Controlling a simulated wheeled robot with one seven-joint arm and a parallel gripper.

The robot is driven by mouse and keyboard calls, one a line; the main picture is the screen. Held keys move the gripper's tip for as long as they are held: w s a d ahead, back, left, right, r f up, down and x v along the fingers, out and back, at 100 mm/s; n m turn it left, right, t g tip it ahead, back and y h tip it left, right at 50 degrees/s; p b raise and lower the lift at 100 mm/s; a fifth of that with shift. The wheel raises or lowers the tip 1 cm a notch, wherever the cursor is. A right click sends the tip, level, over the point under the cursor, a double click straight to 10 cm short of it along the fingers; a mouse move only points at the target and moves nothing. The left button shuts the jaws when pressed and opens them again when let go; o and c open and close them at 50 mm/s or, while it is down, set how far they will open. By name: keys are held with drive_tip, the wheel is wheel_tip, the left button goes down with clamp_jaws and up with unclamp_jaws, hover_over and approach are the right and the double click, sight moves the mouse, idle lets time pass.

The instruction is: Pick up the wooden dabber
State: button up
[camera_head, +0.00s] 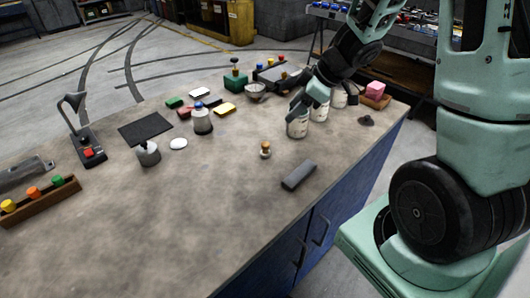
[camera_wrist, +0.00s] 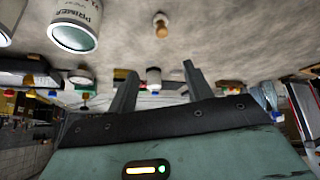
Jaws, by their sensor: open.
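A small piece with a wooden-coloured top and pale lower part, which looks like the wooden dabber (camera_head: 265,150), stands on the workbench (camera_head: 215,205), in front of the tins. The wrist view shows it at the top middle (camera_wrist: 161,25), beyond the fingertips and apart from them. My gripper (camera_head: 297,103) is up by the white tins at the back right of the bench. In the wrist view my gripper (camera_wrist: 158,80) has its two dark fingers spread with nothing held between them.
A white primer tin (camera_head: 297,126) stands close beside my gripper; its label shows in the wrist view (camera_wrist: 77,22). A dark grey block (camera_head: 299,175) lies near the bench's front edge. Bench around the dabber is clear.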

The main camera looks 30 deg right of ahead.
drive_tip(key=b, duration=0.4)
approach(268, 144)
drive_tip(key=x, duration=0.5)
drive_tip(key=shift+w+f, duration=0.1)
drive_tip(key=shift+f, duration=0.2)
drive_tip(key=shift+b+x, duration=1.05)
drive_tip(key=shift+x, duration=1.9)
drive_tip(key=shift+a+r, duration=0.1)
drive_tip(key=shift+r, duration=0.05)
drive_tip(key=c, duration=1)
